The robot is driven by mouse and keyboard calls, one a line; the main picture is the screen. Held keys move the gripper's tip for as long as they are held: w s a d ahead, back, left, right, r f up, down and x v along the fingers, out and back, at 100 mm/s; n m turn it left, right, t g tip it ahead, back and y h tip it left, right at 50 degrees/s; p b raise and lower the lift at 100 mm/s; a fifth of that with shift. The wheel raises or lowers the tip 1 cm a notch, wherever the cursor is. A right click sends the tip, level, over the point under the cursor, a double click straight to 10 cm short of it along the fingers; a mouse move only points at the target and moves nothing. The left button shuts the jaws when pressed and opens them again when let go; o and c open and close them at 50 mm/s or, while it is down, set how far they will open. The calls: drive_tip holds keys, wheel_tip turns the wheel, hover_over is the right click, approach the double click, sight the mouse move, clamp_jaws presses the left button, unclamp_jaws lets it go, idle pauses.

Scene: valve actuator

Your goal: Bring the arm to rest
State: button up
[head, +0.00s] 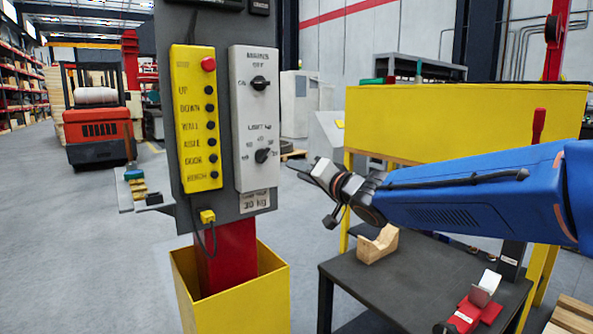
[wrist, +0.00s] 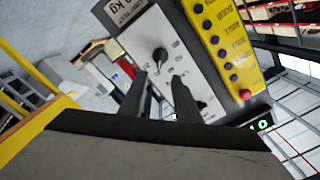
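My blue arm (head: 470,195) reaches in from the right in the head view, stretched out toward the left. My gripper (head: 300,168) is at its end, just right of the grey control panel with two rotary knobs (head: 255,120). In the wrist view my gripper (wrist: 163,82) shows two dark fingers with a gap between them and nothing held. The grey knob panel (wrist: 150,30) appears beyond the fingers, tilted. I cannot tell exactly how far the fingertips are from it; no contact is visible.
A yellow button box (head: 197,120) with a red button hangs beside the knob panel on a post. A dark table (head: 420,270) with a wooden block (head: 378,244) lies below my arm. A yellow panel (head: 450,120) stands behind it. Open floor is at left.

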drive_tip(key=s+d+f+g+h, duration=0.1)
drive_tip(key=s+d+f+h, duration=0.3)
drive_tip(key=d, duration=0.3)
drive_tip(key=s+d+f+m+g+h, duration=0.1)
drive_tip(key=s+d+f+h, duration=0.1)
drive_tip(key=s+d+f, duration=0.45)
drive_tip(key=s+d+f+g+h, duration=0.1)
drive_tip(key=s+d+f+h, duration=0.2)
drive_tip(key=d, duration=0.5)
drive_tip(key=s+d+f+n+g, duration=0.1)
drive_tip(key=s+f, duration=0.3)
drive_tip(key=s, duration=0.4)
drive_tip(key=s+d+f+n+g, duration=0.1)
drive_tip(key=s+d+f+g, duration=0.1)
drive_tip(key=s+f, duration=0.3)
drive_tip(key=s+d+f+n+g+h, duration=0.1)
drive_tip(key=s+f+g, duration=0.3)
drive_tip(key=s, duration=0.7)
drive_tip(key=shift+s+d+f, duration=0.15)
drive_tip(key=shift+f, duration=0.45)
